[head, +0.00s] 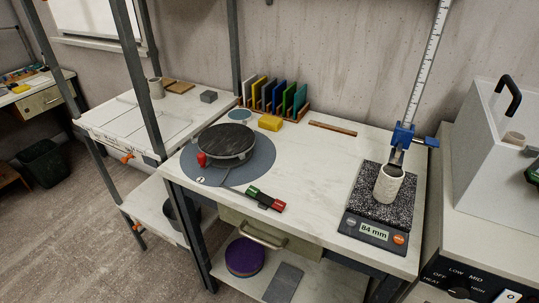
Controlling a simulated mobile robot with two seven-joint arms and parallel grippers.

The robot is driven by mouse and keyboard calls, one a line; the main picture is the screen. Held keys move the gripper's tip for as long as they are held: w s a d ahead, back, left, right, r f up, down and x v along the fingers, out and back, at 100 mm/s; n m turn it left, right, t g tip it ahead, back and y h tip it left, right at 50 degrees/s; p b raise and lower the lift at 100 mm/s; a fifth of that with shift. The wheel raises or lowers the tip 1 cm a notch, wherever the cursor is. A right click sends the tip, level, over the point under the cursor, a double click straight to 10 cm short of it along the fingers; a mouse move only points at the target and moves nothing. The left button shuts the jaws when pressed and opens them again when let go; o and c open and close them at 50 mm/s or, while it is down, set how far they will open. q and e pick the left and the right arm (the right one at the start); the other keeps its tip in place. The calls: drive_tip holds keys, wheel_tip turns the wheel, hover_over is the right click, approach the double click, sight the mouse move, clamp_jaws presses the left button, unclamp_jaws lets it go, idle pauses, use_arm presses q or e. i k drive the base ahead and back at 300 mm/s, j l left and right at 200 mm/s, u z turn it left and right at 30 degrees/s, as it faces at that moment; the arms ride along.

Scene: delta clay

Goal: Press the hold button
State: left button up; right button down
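A measuring stand with a dark speckled plate (364,194) stands at the right end of the white work table. Its front panel has a display (374,230) reading 84 mm. An orange round button (398,239) sits right of the display and a pale round button (351,221) sits left of it. Their labels are too small to read, so I cannot tell which is hold. A pale textured cup (388,184) stands on the plate, under a blue slider (403,136) on an upright scale (428,60). Neither of my grippers is clearly in view.
A round turntable (226,141) on a grey mat and a red-green switch box (265,199) lie left. A grey box (487,150) with a black handle stands right. A dark part (533,174), cut off at the right edge, is unclear. The table between mat and stand is mostly clear.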

sight(399, 240)
drive_tip(key=z, duration=0.35)
drive_tip(key=l+z, duration=0.15)
drive_tip(key=z, duration=0.55)
